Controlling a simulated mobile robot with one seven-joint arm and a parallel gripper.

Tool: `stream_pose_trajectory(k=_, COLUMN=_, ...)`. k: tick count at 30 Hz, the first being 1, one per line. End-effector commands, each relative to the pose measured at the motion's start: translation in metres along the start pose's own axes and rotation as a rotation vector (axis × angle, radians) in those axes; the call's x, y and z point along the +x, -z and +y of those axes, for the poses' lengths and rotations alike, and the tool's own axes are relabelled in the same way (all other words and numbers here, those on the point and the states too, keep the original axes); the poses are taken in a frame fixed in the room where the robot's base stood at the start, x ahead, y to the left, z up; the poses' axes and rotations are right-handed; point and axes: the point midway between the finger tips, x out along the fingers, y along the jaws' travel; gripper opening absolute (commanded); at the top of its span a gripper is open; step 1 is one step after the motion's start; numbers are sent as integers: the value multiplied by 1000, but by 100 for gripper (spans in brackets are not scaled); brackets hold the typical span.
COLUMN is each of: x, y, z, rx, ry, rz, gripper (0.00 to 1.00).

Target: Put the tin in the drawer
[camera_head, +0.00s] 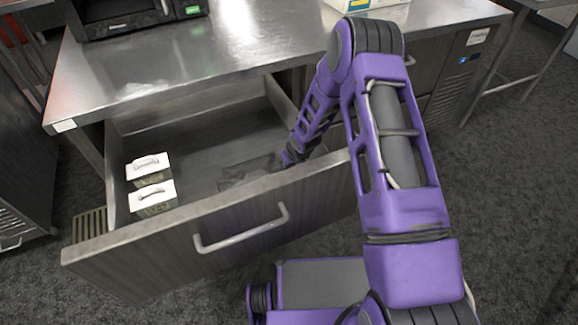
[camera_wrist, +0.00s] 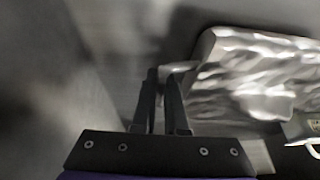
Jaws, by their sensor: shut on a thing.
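The drawer (camera_head: 130,240) is pulled open under the steel counter. My gripper (camera_head: 287,160) reaches down inside its right part, and its fingertips are mostly hidden in the head view. In the wrist view, my gripper's narrow fingers (camera_wrist: 162,76) are close together at the edge of a shiny, rippled silver piece (camera_wrist: 250,75), which seems to be the tin. A dark, flat-looking shape (camera_head: 248,170) lies beside my gripper in the drawer, likely the same thing. I cannot tell whether it rests on the drawer floor.
Two white-lidded boxes with handles, a front one (camera_head: 152,196) and a rear one (camera_head: 149,167), stand at the drawer's left. A black appliance (camera_head: 135,18) and a pale box (camera_head: 350,5) are on the counter (camera_head: 240,45). The drawer's middle has free room.

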Motion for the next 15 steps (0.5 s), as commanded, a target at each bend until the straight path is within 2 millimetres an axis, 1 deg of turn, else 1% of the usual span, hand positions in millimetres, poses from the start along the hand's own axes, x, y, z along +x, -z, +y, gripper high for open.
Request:
stream_pose_trajectory(k=2, x=1, y=0, z=0, rx=1, ry=0, rz=1, gripper=0)
stream_pose_trajectory(k=3, x=2, y=-1, z=0, rx=0, ry=0, rz=-1, gripper=12)
stream_pose_trajectory(k=5, x=1, y=-1, z=0, rx=0, ry=0, rz=0, gripper=23)
stream_pose_trajectory(k=6, x=1, y=-1, z=0, rx=0, ry=0, rz=0, gripper=30)
stream_pose_trajectory(k=8, x=1, y=-1, z=0, rx=0, ry=0, rz=0, gripper=40)
stream_pose_trajectory(k=15, x=0, y=0, z=0, rx=0, ry=0, rz=0, gripper=40)
